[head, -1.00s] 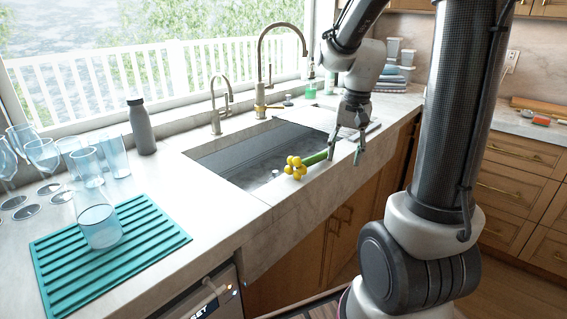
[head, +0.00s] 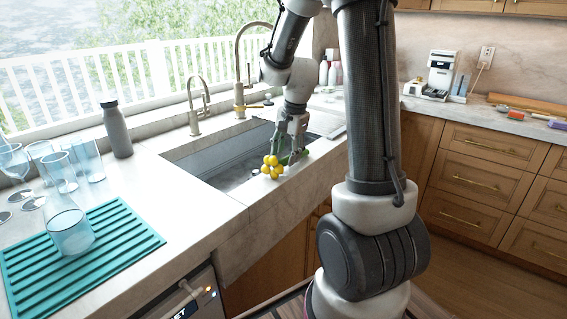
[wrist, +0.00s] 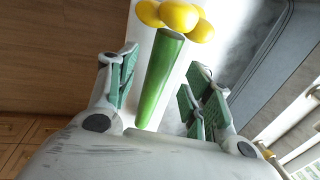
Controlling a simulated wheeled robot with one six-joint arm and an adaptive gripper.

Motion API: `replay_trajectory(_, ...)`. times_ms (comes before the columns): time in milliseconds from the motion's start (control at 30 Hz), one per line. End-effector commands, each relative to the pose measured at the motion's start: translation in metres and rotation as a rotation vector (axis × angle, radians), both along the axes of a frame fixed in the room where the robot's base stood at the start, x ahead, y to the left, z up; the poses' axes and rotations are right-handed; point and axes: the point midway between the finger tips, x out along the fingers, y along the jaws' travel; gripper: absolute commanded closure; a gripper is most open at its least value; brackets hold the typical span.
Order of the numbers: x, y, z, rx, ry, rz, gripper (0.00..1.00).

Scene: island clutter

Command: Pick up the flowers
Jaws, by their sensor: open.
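The flowers (head: 272,167) are a bunch of round yellow heads on a thick green stem. They lie at the front edge of the sink, with the heads toward the left in the head view. In the wrist view the green stem (wrist: 161,78) runs between the two finger pads, and the yellow heads (wrist: 178,17) show at the top edge. My gripper (head: 291,150) is open, with its fingers on either side of the stem and a gap on both sides. In the head view the fingers partly hide the stem. The wrist view also shows my gripper (wrist: 165,90).
The sink (head: 215,160) lies behind the flowers, with a tall faucet (head: 240,70) and a smaller tap (head: 195,105) at its back. Glasses (head: 70,225), a teal drying mat (head: 100,270) and a grey bottle (head: 116,130) stand to the left. The counter front drops to wooden cabinets.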

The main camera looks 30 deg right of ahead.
Motion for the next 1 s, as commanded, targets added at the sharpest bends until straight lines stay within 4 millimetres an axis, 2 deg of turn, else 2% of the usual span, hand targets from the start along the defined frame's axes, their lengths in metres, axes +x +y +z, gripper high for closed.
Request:
replay_trajectory(33,0.001,0.001,-0.009,0.001,0.004,0.000,0.50)
replay_trajectory(133,0.003,0.002,-0.020,0.001,0.002,0.001,0.50)
replay_trajectory(400,0.005,0.002,-0.024,0.000,0.000,0.001,0.50)
replay_trajectory(700,0.005,0.002,-0.024,0.000,0.000,0.001,0.99)
replay_trajectory(1000,0.005,0.001,-0.020,0.000,-0.002,0.001,0.99)
